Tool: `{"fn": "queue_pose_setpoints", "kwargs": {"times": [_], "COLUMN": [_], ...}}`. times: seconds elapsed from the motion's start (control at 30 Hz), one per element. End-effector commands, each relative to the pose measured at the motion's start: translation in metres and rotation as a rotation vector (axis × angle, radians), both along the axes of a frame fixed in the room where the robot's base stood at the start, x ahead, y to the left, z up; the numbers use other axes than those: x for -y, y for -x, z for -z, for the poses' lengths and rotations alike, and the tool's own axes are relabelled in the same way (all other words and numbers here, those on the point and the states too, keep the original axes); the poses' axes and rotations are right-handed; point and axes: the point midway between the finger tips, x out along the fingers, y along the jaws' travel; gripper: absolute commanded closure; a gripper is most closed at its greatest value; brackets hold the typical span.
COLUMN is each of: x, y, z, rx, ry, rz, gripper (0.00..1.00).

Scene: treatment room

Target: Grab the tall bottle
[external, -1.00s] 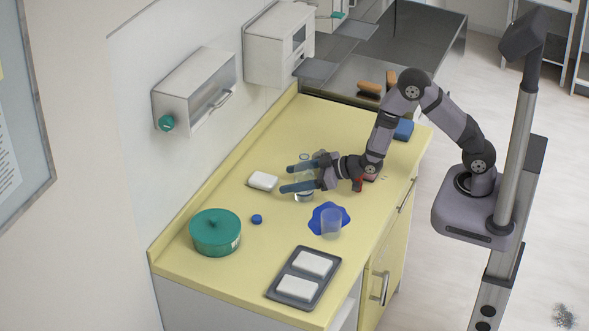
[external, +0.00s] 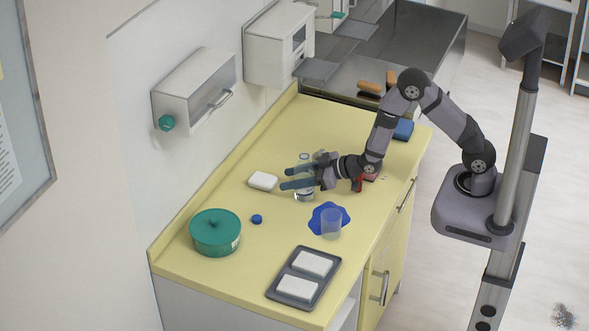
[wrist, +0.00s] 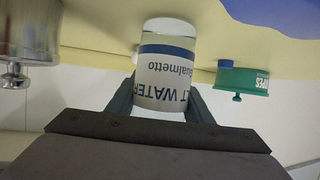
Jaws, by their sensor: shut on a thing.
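The tall bottle is clear, with a white label banded in blue; its label fills the middle of the wrist view (wrist: 165,75). In the external view the bottle (external: 304,195) stands on the yellow counter, mostly hidden behind my fingers. My gripper (external: 292,178) reaches level across the counter from the right, its blue-grey fingers on either side of the bottle. It is shut on the bottle. In the wrist view the fingers (wrist: 160,98) flank the label's lower part.
On the yellow counter (external: 330,130) are a white block (external: 263,181), a blue cap (external: 257,219), a green lidded tub (external: 215,232), a clear cup (external: 331,223) on a blue patch (external: 344,211), and a grey tray (external: 272,293) with two white blocks. Wall cabinets line the left.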

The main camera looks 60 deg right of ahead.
Motion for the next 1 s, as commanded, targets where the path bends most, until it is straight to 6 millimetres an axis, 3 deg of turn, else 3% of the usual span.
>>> {"fn": "queue_pose_setpoints", "kwargs": {"times": [0.37,1.0], "x": [0.0,0.0], "y": [-0.001,-0.001], "z": [-0.017,-0.069], "rx": [0.005,0.006], "ry": [-0.001,-0.001], "rz": [0.0,0.0], "gripper": [0.82,0.82]}}
